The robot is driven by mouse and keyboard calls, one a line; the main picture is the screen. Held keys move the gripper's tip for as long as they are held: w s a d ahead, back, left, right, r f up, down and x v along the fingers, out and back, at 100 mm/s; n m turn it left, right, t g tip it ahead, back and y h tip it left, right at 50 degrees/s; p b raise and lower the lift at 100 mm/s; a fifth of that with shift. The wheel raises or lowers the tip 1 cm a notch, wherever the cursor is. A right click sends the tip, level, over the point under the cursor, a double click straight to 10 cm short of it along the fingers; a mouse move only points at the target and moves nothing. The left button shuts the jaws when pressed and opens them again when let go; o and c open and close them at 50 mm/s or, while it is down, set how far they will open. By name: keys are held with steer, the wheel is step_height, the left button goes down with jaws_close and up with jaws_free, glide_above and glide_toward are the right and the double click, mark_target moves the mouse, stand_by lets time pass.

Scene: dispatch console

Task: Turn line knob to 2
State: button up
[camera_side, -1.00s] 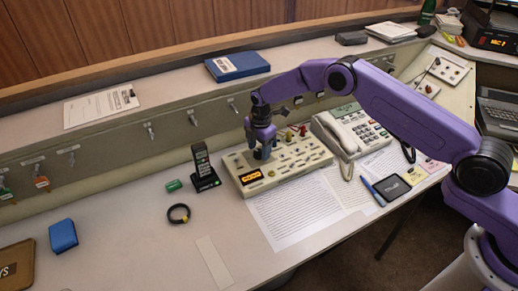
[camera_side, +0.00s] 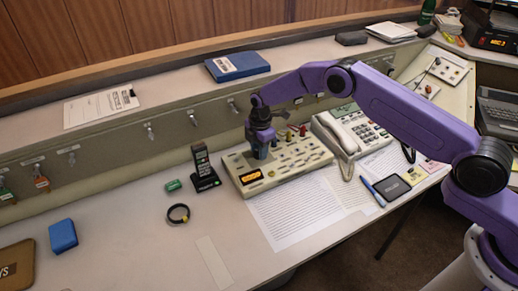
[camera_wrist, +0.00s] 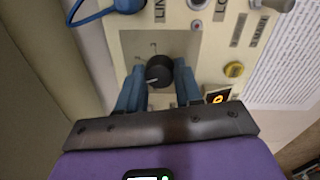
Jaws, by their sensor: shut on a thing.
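The line knob (camera_wrist: 159,70) is black and round, on a grey square plate (camera_wrist: 190,45) of the console. A short pale mark shows on its lower-left side in the wrist view. Small marks on the plate beside it are too blurred to read. My gripper (camera_wrist: 160,78) is shut on the knob, with one blue finger on each side. In the side view my gripper (camera_side: 261,153) stands at the left end of the cream console (camera_side: 290,170) and hides the knob.
A small lit display (camera_side: 251,177) and a yellow button (camera_wrist: 234,69) are near the knob. A blue cable (camera_wrist: 92,15) is plugged in close by. A handset (camera_side: 203,168) stands left of the console, a telephone (camera_side: 350,130) right. Papers (camera_side: 295,215) lie in front.

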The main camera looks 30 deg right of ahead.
steer(key=m, duration=0.4)
steer(key=shift+m, duration=0.4)
steer(key=shift+a+m, duration=0.15)
steer(key=shift+m, duration=1.95)
steer(key=o, duration=1)
steer(key=shift+o, duration=0.2)
step_height(320, 180, up, 17)
steer(key=shift+s+a+r, duration=0.2)
steer(key=shift+s+a, duration=0.05)
steer(key=shift+s, duration=0.2)
